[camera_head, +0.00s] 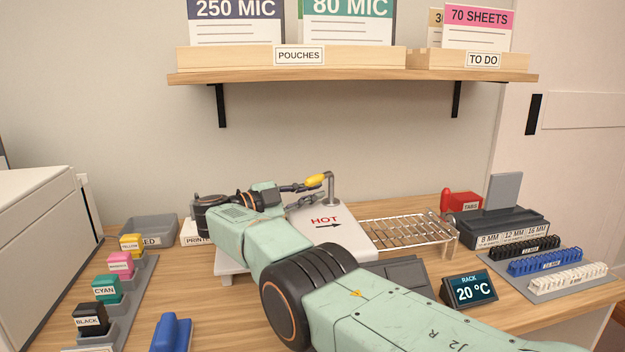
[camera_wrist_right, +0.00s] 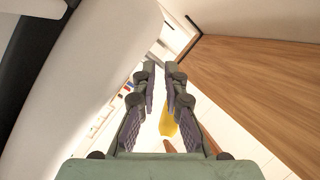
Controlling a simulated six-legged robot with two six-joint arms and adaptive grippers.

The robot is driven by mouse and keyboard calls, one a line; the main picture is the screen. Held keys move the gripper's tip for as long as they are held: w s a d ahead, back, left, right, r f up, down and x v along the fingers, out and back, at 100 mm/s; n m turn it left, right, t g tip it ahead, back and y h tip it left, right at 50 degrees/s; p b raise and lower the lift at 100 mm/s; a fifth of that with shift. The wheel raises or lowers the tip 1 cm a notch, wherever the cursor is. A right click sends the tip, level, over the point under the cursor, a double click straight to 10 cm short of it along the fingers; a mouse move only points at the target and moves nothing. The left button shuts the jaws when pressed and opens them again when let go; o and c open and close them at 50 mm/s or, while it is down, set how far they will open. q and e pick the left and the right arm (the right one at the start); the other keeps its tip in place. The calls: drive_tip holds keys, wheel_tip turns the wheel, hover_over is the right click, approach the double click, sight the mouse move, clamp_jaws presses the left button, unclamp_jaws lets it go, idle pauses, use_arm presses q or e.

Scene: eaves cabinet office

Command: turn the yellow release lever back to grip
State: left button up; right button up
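The yellow release lever (camera_head: 316,180) sits on a bent metal post on top of the white machine marked HOT (camera_head: 345,238). My right gripper (camera_head: 318,192) reaches in over the machine, its fingertips close to the lever; I cannot tell whether they touch it. In the right wrist view the two fingers (camera_wrist_right: 161,72) are a little apart, with a narrow gap between the tips. The yellow lever (camera_wrist_right: 168,118) shows in the space between them, and I see no clear grip on it. My right arm hides part of the machine. My left gripper is not in view.
A wire rack (camera_head: 410,232) stands right of the machine, with a black binding device (camera_head: 505,229) beyond. A wooden shelf (camera_head: 350,76) hangs above.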

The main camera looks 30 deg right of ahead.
clamp_jaws()
drive_tip(key=shift+a+r, duration=0.3)
drive_tip(key=shift+a, duration=0.45)
drive_tip(key=r, duration=0.2)
drive_tip(key=r+m, duration=0.1)
drive_tip(key=shift+s+d+t, duration=0.25)
drive_tip(key=shift+d+t, duration=0.05)
drive_tip(key=shift+d, duration=0.35)
drive_tip(key=shift+s+a+r, duration=0.3)
drive_tip(key=shift+a+r, duration=0.05)
drive_tip(key=shift+a, duration=0.1)
drive_tip(key=shift+o, duration=1.4)
unclamp_jaws()
drive_tip(key=shift+w+d+f, duration=0.15)
drive_tip(key=shift+d+f, duration=0.15)
drive_tip(key=shift+d, duration=0.05)
drive_tip(key=shift+o, duration=1.4)
drive_tip(key=shift+a+r, duration=0.15)
drive_tip(key=shift+a, duration=0.05)
drive_tip(key=shift+o, duration=1.2)
drive_tip(key=shift+d, duration=0.1)
